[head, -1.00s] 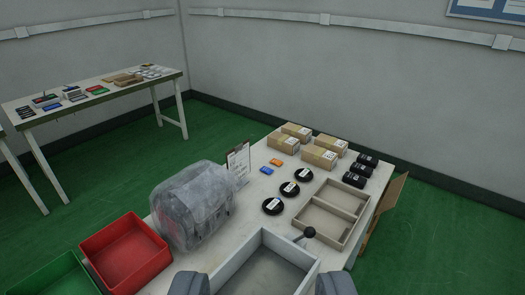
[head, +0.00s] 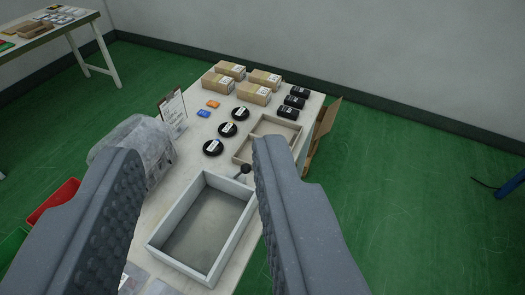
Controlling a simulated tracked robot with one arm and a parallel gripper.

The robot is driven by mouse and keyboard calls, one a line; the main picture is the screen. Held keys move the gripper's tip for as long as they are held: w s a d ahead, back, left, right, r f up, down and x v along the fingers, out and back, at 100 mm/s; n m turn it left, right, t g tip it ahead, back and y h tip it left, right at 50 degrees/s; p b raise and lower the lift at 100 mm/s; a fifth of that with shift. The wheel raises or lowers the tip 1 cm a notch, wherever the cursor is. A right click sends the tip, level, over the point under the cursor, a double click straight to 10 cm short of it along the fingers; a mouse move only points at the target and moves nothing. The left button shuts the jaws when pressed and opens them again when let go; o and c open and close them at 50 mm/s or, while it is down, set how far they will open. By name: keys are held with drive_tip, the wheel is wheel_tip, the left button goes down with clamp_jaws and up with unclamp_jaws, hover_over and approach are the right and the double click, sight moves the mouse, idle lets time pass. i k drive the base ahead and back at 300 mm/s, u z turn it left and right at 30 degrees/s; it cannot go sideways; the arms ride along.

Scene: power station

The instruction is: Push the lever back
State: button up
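The lever (head: 243,169) has a black ball knob and stands at the far right corner of a grey open box (head: 156,246) on the table. Its shaft is short and slants; part of it and its base are hard to make out. My gripper (head: 193,148) is open, with its two grey ribbed fingers wide apart and nothing between them in its grip. The right finger is close beside the knob in the picture; I cannot tell whether they touch.
On the white table (head: 190,150) are a divided beige tray (head: 279,122), black discs (head: 212,147), cartons (head: 254,94), black items (head: 288,111), a clipboard (head: 172,108) and a plastic-wrapped bundle (head: 130,140). A red bin (head: 53,200) is at left.

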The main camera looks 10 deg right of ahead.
sight(245, 168)
drive_tip(key=z, duration=0.1)
drive_tip(key=k, duration=1.35)
drive_tip(key=z, duration=0.45)
drive_tip(key=i, duration=1.85)
drive_tip(key=u, duration=0.65)
